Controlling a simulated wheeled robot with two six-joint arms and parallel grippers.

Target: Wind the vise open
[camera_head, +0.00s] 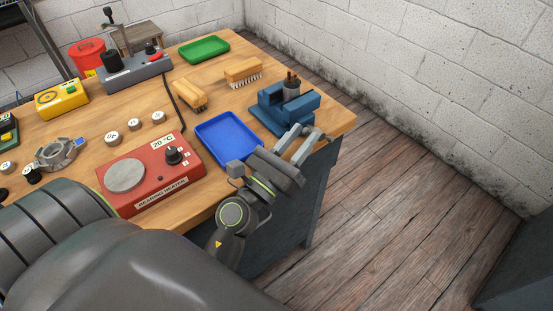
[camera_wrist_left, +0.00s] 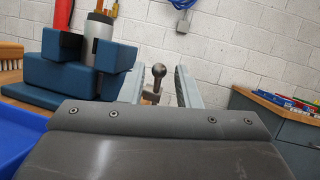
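The blue vise (camera_head: 298,112) stands at the right corner of the wooden bench. A grey cylinder with a copper-brown top (camera_head: 291,87) stands upright at its jaws. In the left wrist view the vise (camera_wrist_left: 70,82) is at left, with the cylinder (camera_wrist_left: 98,42) between its blue jaw blocks. My left gripper (camera_head: 306,143) is at the vise's front side, over the bench edge. Its two fingers are apart. In the left wrist view a dark metal handle with a ball end (camera_wrist_left: 158,74) shows between the fingers; contact is not visible. My right gripper is not in view.
A blue tray (camera_head: 203,129) and a red bearing heater (camera_head: 124,203) lie left of my left gripper. Two brushes (camera_head: 243,69) (camera_head: 188,94) and a green tray (camera_head: 204,41) are farther back. Open floor (camera_head: 400,215) lies right of the bench.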

